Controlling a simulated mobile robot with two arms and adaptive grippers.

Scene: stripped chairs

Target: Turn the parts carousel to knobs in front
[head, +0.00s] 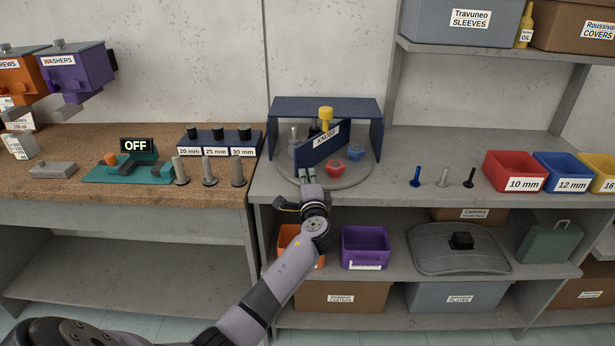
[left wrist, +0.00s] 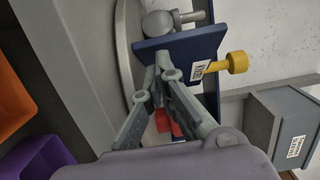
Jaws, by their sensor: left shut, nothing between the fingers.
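The parts carousel is a round grey turntable (head: 318,183) on the right bench, with upright blue dividers. A tilted label on the front divider (head: 325,146) appears to read KNOBS. A yellow knob (head: 326,113) shows above it and also in the left wrist view (left wrist: 237,62). Red (head: 335,166) and blue (head: 354,152) knob-like parts sit right of the divider; grey parts (head: 293,142) stand left. My left gripper (head: 307,174) is shut and empty at the divider's near-left end. In the left wrist view its fingertips (left wrist: 163,65) overlap the divider (left wrist: 190,48); contact is unclear. My right gripper is not in view.
A blue housing (head: 365,107) stands behind and beside the carousel. Several bolts and labelled bins, including a red bin (head: 515,170), stand to the right. Gauge posts (head: 209,170) stand on the left bench. Bench top between carousel and bolts is clear.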

